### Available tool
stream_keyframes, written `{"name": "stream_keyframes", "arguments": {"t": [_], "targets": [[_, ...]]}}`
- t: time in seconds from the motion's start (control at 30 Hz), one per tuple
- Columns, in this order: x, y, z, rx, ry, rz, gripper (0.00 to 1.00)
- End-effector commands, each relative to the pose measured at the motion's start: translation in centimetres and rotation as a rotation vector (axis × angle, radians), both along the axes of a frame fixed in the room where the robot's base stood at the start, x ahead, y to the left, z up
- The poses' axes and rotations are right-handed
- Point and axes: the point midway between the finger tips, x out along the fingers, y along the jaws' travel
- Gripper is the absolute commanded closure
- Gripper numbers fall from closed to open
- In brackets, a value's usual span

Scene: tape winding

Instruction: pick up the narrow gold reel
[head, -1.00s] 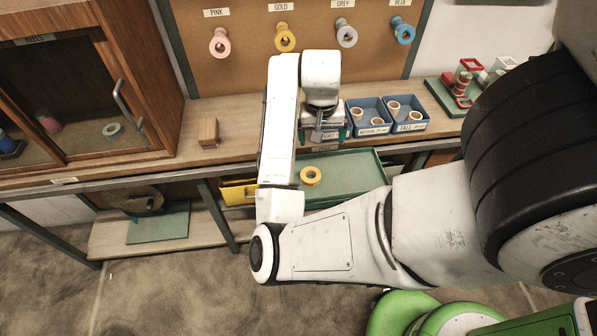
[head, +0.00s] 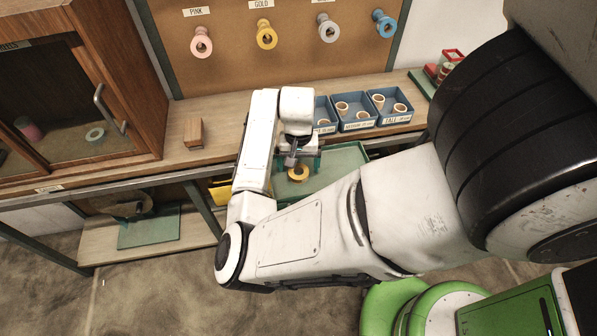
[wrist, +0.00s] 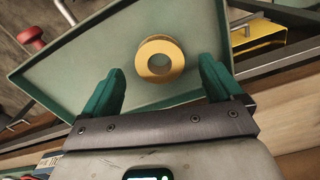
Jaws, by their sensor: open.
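A gold reel (head: 299,178), a ring with a round centre hole, lies in the green tray (head: 345,157) below the bench edge. In the wrist view the reel (wrist: 160,44) shows between and a little beyond my gripper's green fingers, with the tray floor (wrist: 85,68) around it. My gripper (head: 300,162) is over the tray, just above the reel; its fingers (wrist: 161,72) are apart and empty. I cannot tell the height gap exactly. Another gold reel (head: 267,40) hangs on the pegboard under the GOLD label.
Pink (head: 202,48), grey (head: 328,34) and blue (head: 388,29) reels hang on the pegboard. Blue bins (head: 357,124) with small reels and a wooden block (head: 194,134) stand on the bench. A wooden cabinet (head: 130,60) is at left. A yellow bin (wrist: 258,50) adjoins the tray.

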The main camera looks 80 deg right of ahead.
Motion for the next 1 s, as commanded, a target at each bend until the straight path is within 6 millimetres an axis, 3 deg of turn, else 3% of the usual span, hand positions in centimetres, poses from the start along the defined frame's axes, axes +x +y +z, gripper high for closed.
{"name": "stream_keyframes", "arguments": {"t": [0.2,0.43,1.0], "targets": [[0.0,0.1,-2.2,0.001,0.001,0.001,0.07],[0.0,0.0,-2.3,0.000,0.000,0.000,0.07],[0.0,0.0,-2.3,0.000,0.000,0.001,0.61]]}}
